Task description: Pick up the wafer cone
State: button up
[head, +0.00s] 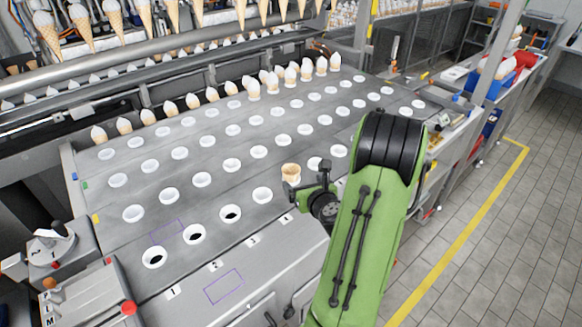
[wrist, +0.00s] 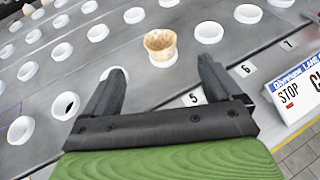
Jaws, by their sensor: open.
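The wafer cone (head: 291,172) is a tan, empty cone standing upright in one of the white ring holders in the front row of the grey plate. It also shows in the wrist view (wrist: 160,44), just beyond the fingertips, with its rim up and its lower part hidden in the holder. My gripper (head: 306,180) is close beside it on the right in the head view. In the wrist view my gripper (wrist: 160,70) is open, its two dark fingers apart with nothing between them. The fingers do not touch the cone.
The grey plate (head: 205,165) holds rows of white rings, mostly empty. A row of filled cones (head: 254,87) stands along its back edge. More filled cones hang above at the upper left. In the wrist view a white sign (wrist: 297,88) stands right of the gripper.

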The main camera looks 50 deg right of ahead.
aim_at(292, 171)
jog(key=p+x, duration=0.5)
jog(key=x, duration=0.5)
jog(key=shift+r, duration=0.1)
jog(key=shift+w+d+f, duration=0.15)
jog(key=shift+w+f, duration=0.15)
jog(key=shift+s, duration=0.1)
jog(key=shift+c, duration=0.7)
jog(key=c, duration=0.6)
